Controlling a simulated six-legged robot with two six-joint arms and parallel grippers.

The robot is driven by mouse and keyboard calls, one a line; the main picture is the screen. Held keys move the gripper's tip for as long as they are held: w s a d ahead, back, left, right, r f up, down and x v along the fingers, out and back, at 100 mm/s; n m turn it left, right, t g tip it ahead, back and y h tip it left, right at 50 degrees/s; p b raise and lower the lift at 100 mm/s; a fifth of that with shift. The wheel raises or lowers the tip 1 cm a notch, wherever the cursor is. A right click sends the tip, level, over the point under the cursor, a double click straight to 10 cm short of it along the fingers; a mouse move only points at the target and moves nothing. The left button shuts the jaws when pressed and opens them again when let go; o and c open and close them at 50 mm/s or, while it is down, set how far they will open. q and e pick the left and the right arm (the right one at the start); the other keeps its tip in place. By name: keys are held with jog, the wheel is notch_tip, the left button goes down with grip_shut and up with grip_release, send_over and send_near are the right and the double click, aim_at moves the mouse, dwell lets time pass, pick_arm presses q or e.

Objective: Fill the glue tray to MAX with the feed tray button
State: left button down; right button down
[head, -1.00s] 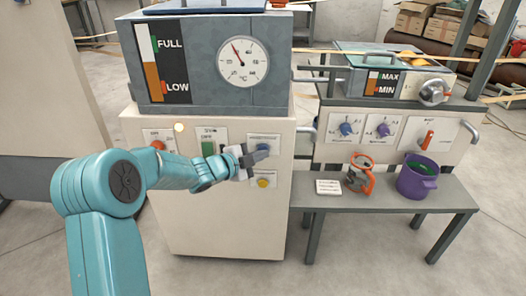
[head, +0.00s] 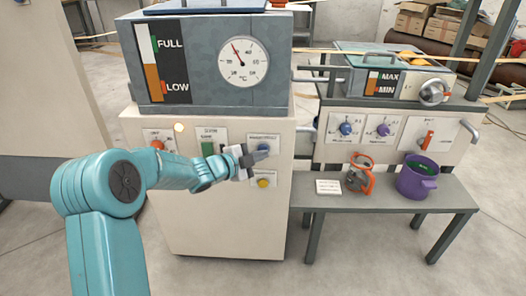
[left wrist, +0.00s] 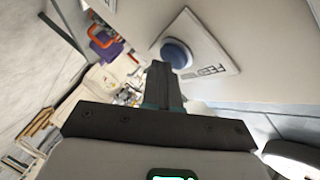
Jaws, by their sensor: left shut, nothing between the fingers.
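The blue feed button (head: 264,147) sits on a labelled white plate on the front of the pale cabinet. In the left wrist view the button (left wrist: 177,53) shows with part of its plate lettering. My left gripper (head: 258,156) is shut and empty, with its tips at the button; the wrist view (left wrist: 163,70) shows them overlapping its lower left edge, and contact cannot be told. The glue tray (head: 410,66) stands at the right. Its MAX/MIN gauge (head: 373,82) shows an orange-brown column; its exact level is too small to read. My right gripper is not in view.
A yellow button (head: 263,182) sits just below the blue one, and a green switch (head: 208,147) is to the left. The grey bench (head: 400,203) holds a white card (head: 328,187), an orange-and-grey tool (head: 360,175) and a purple pot (head: 417,179).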

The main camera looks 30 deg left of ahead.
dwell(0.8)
pick_arm(q)
jog(key=shift+s+d+b, duration=0.4)
jog(key=shift+s+b, duration=0.15)
jog(key=shift+s, duration=0.15)
jog(key=shift+s+d, duration=0.1)
jog(key=s+b, duration=0.1)
jog(key=s+d+b, duration=0.1)
jog(key=s+d, duration=0.1)
jog(key=s, duration=0.1)
jog(key=shift+d+b, duration=0.25)
jog(key=shift+b, duration=0.15)
dwell(0.7)
